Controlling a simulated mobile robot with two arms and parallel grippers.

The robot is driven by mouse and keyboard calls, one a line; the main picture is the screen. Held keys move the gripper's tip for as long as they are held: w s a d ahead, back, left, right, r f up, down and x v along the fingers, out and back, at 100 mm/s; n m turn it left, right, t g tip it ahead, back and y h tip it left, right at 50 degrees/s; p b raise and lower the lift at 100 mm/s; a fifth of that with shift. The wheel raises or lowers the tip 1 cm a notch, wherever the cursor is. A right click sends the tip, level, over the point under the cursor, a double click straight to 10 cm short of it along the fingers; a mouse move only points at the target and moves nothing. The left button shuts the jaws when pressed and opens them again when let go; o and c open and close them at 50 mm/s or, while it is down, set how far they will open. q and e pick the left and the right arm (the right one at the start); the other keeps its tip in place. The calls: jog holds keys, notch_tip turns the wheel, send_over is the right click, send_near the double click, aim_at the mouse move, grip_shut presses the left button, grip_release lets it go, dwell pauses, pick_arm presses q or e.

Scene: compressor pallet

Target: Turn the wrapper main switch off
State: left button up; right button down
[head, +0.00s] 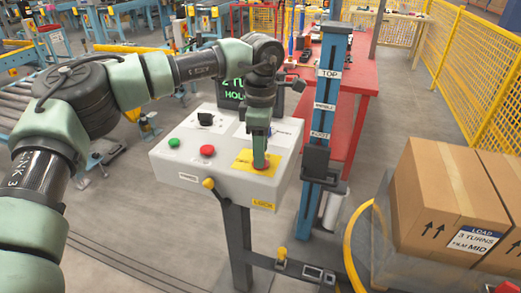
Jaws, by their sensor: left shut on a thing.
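The wrapper control box (180,165) is a light grey panel on a dark post in the middle of the head view. On its top are a green button (173,142), a red button (207,150), a black knob (205,118) and a yellow plate (243,159) at the right. My left gripper (261,160) points down onto the yellow plate and is shut on the switch there. The gripper hides most of that switch, so its position cannot be told. A display with green text behind the box is partly hidden by my left arm. My right gripper is not in view.
A blue mast (325,110) marked TOP, MIDDLE and FOOT stands right of the box. A large carton (440,195) with a LOAD label sits at the right, near a yellow curved rail (348,262). A red table (357,90) and yellow fence (490,75) stand behind.

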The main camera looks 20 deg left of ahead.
pick_arm(q)
jog(key=n, duration=0.3)
jog(key=shift+n+b, duration=0.3)
jog(key=shift+b, duration=0.05)
jog(key=n, duration=0.4)
jog(key=shift+n+b, duration=0.3)
jog(key=shift+b, duration=0.05)
jog(key=n, duration=0.3)
jog(key=shift+r+n, duration=0.1)
jog(key=shift+n, duration=0.2)
jog(key=shift+a+n+b, duration=0.1)
jog(key=shift+n+b, duration=0.4)
jog(key=shift+n, duration=1.3)
jog(key=shift+r, duration=0.1)
jog(key=o, duration=1.4)
